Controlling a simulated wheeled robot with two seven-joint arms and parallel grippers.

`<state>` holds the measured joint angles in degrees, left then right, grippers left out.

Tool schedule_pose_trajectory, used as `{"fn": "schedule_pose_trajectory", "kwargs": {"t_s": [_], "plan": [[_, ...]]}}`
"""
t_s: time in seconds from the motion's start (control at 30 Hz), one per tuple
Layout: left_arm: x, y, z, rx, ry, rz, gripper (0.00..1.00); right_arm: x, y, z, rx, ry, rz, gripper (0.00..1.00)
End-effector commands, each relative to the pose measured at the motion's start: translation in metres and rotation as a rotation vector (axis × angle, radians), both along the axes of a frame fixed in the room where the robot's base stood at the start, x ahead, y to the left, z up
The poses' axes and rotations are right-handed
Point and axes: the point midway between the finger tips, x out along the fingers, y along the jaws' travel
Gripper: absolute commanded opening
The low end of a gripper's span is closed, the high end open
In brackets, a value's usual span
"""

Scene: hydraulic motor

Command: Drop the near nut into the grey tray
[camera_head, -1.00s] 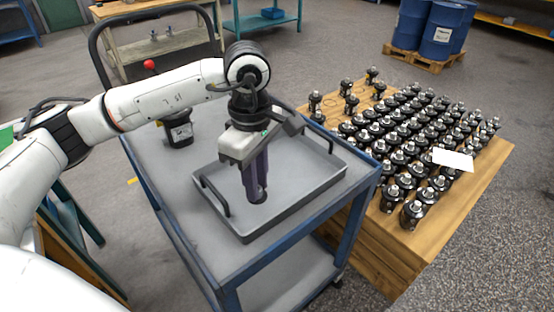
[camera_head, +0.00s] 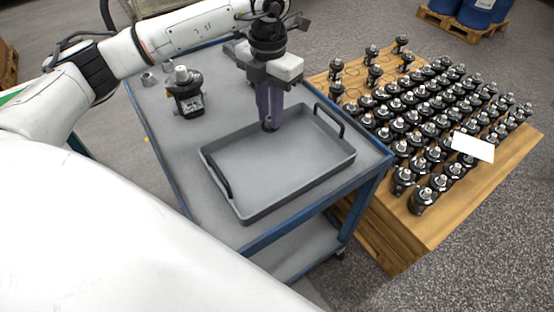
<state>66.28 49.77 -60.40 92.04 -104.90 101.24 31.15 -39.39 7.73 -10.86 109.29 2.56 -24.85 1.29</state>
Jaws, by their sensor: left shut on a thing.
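The grey tray (camera_head: 285,172) lies on the cart top, and its inside looks empty. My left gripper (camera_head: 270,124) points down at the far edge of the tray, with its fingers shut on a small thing. The fingers mostly hide this thing; it looks like the nut, but I cannot see it clearly. Whether the fingertips are over the tray's inside or its far rim is hard to tell. A small grey nut-like part (camera_head: 148,79) stands on the cart at the far left. My right gripper is out of view.
A black hydraulic motor (camera_head: 187,97) stands on the blue-framed cart (camera_head: 168,130), left of the tray. A pallet (camera_head: 432,215) with many motors and a white card (camera_head: 472,147) is to the right. Blue drums (camera_head: 477,12) stand at the back.

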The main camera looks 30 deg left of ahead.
Motion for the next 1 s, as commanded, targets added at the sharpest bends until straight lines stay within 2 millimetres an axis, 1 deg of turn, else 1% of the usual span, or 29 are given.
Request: {"fn": "schedule_pose_trajectory", "kwargs": {"t_s": [0.03,0.23,0.37,0.6,0.63,0.73,1.0], "plan": [[0.000,0.000,-0.012,0.000,0.001,0.000,0.00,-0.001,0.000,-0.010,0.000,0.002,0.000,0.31],[0.000,0.000,-0.033,0.000,-0.001,-0.001,0.00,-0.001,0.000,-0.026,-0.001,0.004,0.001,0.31],[0.000,0.000,-0.038,0.001,-0.001,-0.002,0.00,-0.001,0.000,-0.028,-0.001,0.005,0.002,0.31],[0.000,0.000,-0.037,0.001,-0.001,-0.002,0.00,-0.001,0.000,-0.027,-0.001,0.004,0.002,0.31],[0.000,0.000,-0.037,0.001,-0.001,-0.002,0.23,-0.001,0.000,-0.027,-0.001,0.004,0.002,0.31],[0.000,0.000,-0.037,0.000,-0.001,-0.002,0.40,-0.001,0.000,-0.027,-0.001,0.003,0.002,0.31],[0.000,0.000,-0.037,0.000,-0.001,-0.002,0.40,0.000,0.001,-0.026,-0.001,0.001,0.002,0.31]]}}
